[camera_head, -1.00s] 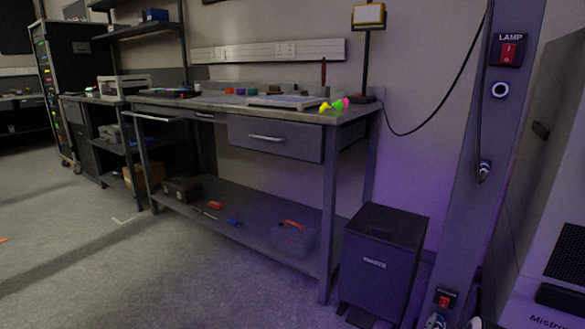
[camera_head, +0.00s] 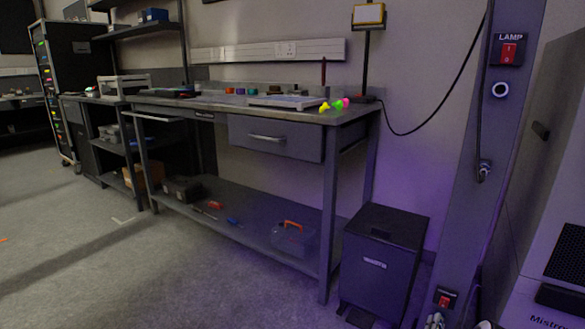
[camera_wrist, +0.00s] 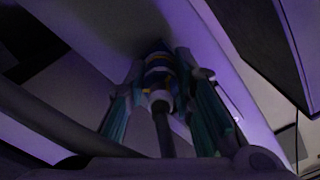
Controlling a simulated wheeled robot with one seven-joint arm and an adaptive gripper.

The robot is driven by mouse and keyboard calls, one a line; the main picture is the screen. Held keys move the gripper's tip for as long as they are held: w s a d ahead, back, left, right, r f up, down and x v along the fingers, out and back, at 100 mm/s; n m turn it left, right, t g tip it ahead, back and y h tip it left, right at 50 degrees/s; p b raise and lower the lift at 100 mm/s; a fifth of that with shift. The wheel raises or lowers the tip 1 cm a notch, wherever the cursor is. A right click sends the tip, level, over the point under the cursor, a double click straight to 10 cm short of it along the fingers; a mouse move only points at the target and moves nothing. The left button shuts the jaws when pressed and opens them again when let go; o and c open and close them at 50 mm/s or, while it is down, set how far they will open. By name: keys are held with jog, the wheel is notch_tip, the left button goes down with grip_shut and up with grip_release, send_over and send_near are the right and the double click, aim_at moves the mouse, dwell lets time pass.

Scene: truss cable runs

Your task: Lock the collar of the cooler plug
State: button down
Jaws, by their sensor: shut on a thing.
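In the wrist view my gripper (camera_wrist: 161,88) has its teal fingers closed on both sides of a plug (camera_wrist: 158,77) with blue and yellow bands. A dark cable (camera_wrist: 164,132) runs from the plug back toward the camera. The plug's far end meets a dark, shadowed area, so I cannot tell how it sits in a socket or how its collar is turned. In the head view a white machine with partly cut-off lettering (camera_head: 550,321) stands at the lower right. A red switch (camera_head: 445,299) sits low on the truss post, with pale connector parts below it at the picture's edge.
The truss post (camera_head: 470,215) carries a LAMP switch (camera_head: 508,52), an empty-looking round socket (camera_head: 500,90) and a plugged cable (camera_head: 484,170). Open floor (camera_head: 80,260) lies at the left.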

jog(key=shift+w+r, duration=0.15)
jog(key=shift+r, duration=0.05)
jog(key=m, duration=0.2)
jog(key=shift+d+m, duration=0.1)
jog(key=shift+m, duration=0.3)
jog(key=c, duration=1.3)
grip_release()
jog(key=shift+f, duration=0.15)
jog(key=shift+p+v, duration=1.55)
jog(key=shift+v, duration=1.05)
